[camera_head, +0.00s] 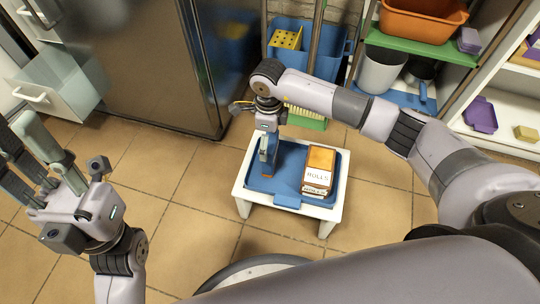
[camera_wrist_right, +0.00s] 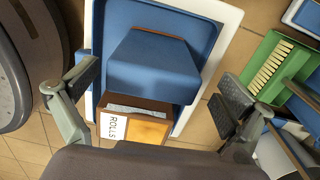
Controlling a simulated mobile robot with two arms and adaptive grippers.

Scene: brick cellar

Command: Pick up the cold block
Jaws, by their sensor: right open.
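A blue block with a brown edge, which I take to be the cold block (camera_head: 281,167), stands on a blue tray (camera_head: 287,199) on a small white stool. In the right wrist view the blue block (camera_wrist_right: 152,68) shows large, between and beyond the fingers. My right gripper (camera_head: 266,150) is over the left part of the tray, at the block, and partly hides it. Its fingers (camera_wrist_right: 160,92) are wide apart with nothing held. My left gripper (camera_head: 32,150) is at the far left, away from the stool, with its fingers spread and empty.
A box labelled ROLLS (camera_head: 318,170) stands on the tray right of the block; it also shows in the wrist view (camera_wrist_right: 150,124). A steel fridge (camera_head: 135,65), a blue bin (camera_head: 290,40), a green-backed brush (camera_head: 305,122) and shelves stand behind. Tiled floor left of the stool is clear.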

